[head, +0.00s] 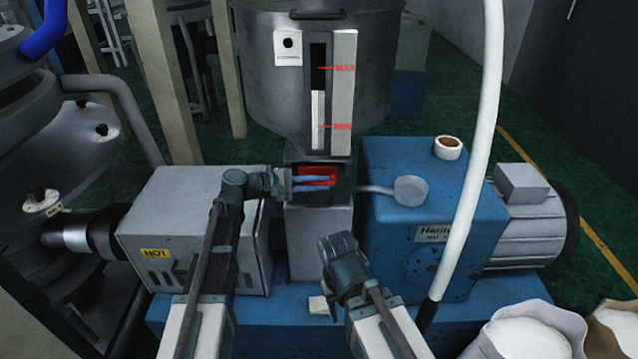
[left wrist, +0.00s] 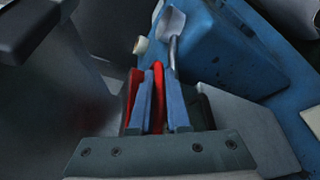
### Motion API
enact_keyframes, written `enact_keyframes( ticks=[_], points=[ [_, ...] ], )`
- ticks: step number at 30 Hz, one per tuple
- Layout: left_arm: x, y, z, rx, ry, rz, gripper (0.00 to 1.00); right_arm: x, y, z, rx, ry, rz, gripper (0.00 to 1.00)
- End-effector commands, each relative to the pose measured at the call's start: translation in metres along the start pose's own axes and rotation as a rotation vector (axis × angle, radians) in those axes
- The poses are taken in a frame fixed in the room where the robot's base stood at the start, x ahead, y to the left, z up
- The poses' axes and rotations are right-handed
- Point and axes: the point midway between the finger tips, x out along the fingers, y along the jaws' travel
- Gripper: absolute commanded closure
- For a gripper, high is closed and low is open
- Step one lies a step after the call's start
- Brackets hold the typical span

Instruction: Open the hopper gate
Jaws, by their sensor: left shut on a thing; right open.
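The steel hopper (head: 318,75) stands at the top centre of the head view, above a grey throat block (head: 318,235). A red gate piece (head: 318,171) shows in the throat's dark opening. My left gripper (head: 318,182) reaches in from the left, its two bluish fingers shut on the red piece. In the left wrist view, red (left wrist: 158,92) shows between the fingers and beside the left one; the fingertips' exact contact is hard to see. A grey rod with a paddle (head: 411,190) extends right from the throat. My right gripper (head: 338,243) is open and empty, lower, in front of the block.
A grey box labelled HOT (head: 190,215) stands left of the throat. A blue housing (head: 435,235) with a tape roll (head: 448,147) on top stands right. A white hose (head: 478,140) runs down in front of it. Open white sacks (head: 535,335) are at lower right.

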Motion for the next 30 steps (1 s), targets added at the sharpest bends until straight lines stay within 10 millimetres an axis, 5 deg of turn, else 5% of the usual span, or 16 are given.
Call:
enact_keyframes(
  ticks=[5,15,25,26,30],
  points=[
    [-0.006,-0.010,0.014,0.000,0.001,-0.001,1.00,0.000,0.000,0.000,0.000,0.000,0.000,0.50],
    [-0.030,-0.053,0.072,0.000,0.002,-0.001,1.00,0.000,0.000,0.000,0.000,0.000,0.000,0.50],
    [-0.031,-0.054,0.073,0.001,0.002,-0.001,1.00,0.000,0.000,0.000,0.000,0.000,0.000,0.50],
    [-0.031,-0.054,0.073,0.000,0.002,-0.001,0.80,0.000,0.000,0.000,0.000,0.000,0.000,0.50],
    [-0.031,-0.053,0.073,0.000,0.001,0.000,0.55,0.000,0.000,0.000,0.000,0.000,0.000,0.50]
  ],
)
